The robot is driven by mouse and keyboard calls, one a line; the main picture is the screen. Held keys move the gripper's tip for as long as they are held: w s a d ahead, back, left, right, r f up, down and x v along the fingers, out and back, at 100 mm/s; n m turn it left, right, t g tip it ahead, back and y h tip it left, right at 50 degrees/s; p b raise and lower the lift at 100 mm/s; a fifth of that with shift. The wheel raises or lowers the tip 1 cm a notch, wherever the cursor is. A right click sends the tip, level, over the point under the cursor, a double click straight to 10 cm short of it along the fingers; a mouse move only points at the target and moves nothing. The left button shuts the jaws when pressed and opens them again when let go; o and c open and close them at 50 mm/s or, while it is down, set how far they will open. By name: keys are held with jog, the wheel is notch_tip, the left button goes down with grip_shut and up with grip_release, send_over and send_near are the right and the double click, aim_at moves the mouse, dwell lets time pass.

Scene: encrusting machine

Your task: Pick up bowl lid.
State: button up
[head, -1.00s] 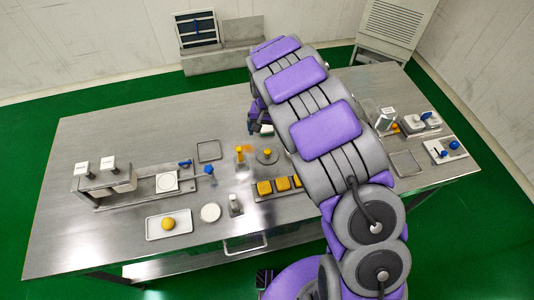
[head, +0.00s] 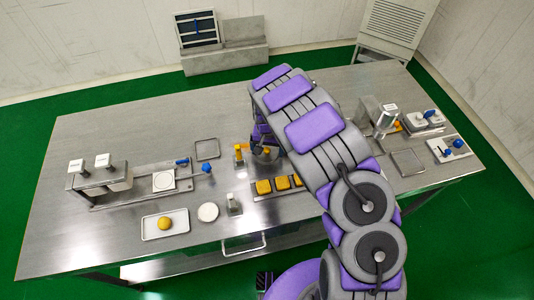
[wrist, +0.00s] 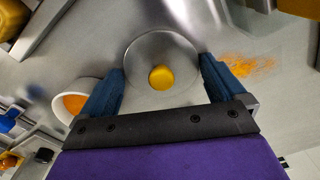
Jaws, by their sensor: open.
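The bowl lid (wrist: 150,45) is a round, shiny metal disc with a yellow knob (wrist: 160,77), lying on the steel table. In the head view the lid (head: 266,154) is partly hidden by my arm. My gripper (wrist: 161,74) is open, its two blue fingers on either side of the knob, over the lid's near part. The jaws hold nothing; whether the fingers touch the lid I cannot tell. A white bowl with orange filling (wrist: 74,103) stands just left of the left finger in the wrist view.
Orange crumbs (wrist: 245,66) lie right of the lid in the wrist view. In the head view, a row of yellow blocks (head: 281,184) sits in front of the lid, and a yellow-topped item (head: 239,154) stands left of it. The table's back left (head: 130,125) is clear.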

jog(key=shift+a, duration=0.1)
jog(key=c, duration=0.7)
jog(key=shift+r, duration=0.15)
